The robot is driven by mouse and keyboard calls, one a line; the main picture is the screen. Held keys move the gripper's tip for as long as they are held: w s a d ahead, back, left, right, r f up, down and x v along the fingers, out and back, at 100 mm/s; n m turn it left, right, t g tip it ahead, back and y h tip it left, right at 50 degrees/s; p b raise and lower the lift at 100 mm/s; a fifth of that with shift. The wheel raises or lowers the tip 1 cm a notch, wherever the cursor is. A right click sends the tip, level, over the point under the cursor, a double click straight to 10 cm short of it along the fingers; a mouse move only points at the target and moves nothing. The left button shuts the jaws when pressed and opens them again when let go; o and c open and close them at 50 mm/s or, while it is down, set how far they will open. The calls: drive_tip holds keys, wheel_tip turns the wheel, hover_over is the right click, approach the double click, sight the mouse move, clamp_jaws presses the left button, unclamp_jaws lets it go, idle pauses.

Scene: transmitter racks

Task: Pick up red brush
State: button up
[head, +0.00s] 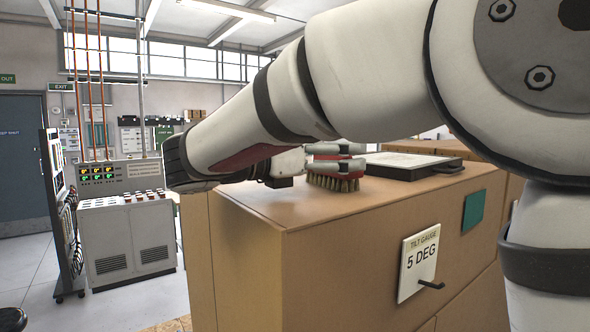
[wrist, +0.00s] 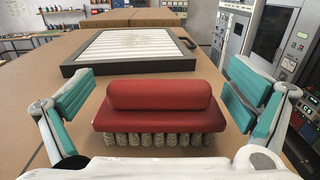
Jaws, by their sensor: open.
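The red brush (wrist: 160,108) lies bristles down on the top of a brown box (head: 330,213). It has a rounded red handle bar and a row of pale bristle tufts. In the head view the brush (head: 336,182) is partly hidden behind my gripper (head: 330,158). In the wrist view my gripper (wrist: 158,105) is open, with one teal-padded finger to the left of the brush and one to the right. The brush sits between the fingers, and gaps show on both sides.
A dark-framed tray with a white slatted inside (wrist: 130,48) lies just beyond the brush. A tilt gauge sign (head: 419,262) and hook are on the box's side. A grey control cabinet (head: 127,235) stands at left. Box top around the brush is mostly clear.

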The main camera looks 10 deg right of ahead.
drive_tip(key=c, duration=1.3)
drive_tip(key=shift+r, duration=0.1)
